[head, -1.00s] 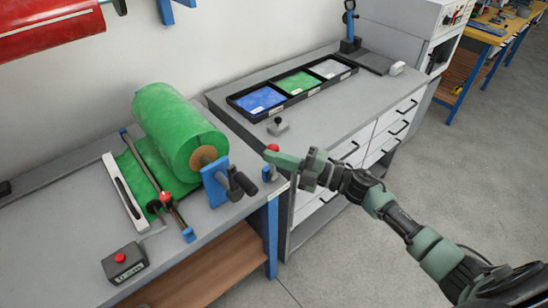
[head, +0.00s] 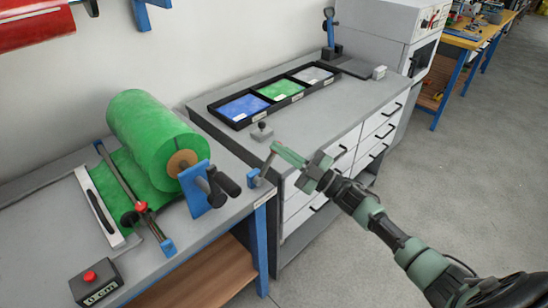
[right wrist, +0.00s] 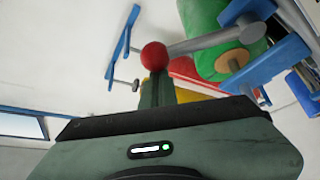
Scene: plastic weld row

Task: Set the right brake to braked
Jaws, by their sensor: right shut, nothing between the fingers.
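The right brake is a grey lever (head: 265,168) on a small blue mount (head: 254,181), at the right front corner of the bench that holds the green film roll (head: 153,138). In the head view the lever leans up and right, with its top end at my right gripper's fingertips (head: 276,148). Its red ball knob is hidden there. The right wrist view shows the red knob (right wrist: 155,56) just at the tips of my shut, empty fingers, with the lever arm (right wrist: 213,40) running right from it. I cannot tell whether they touch. My left gripper is out of view.
A grey bench with a black tray (head: 238,124) and a small grey block with a black knob (head: 262,131) lies behind.

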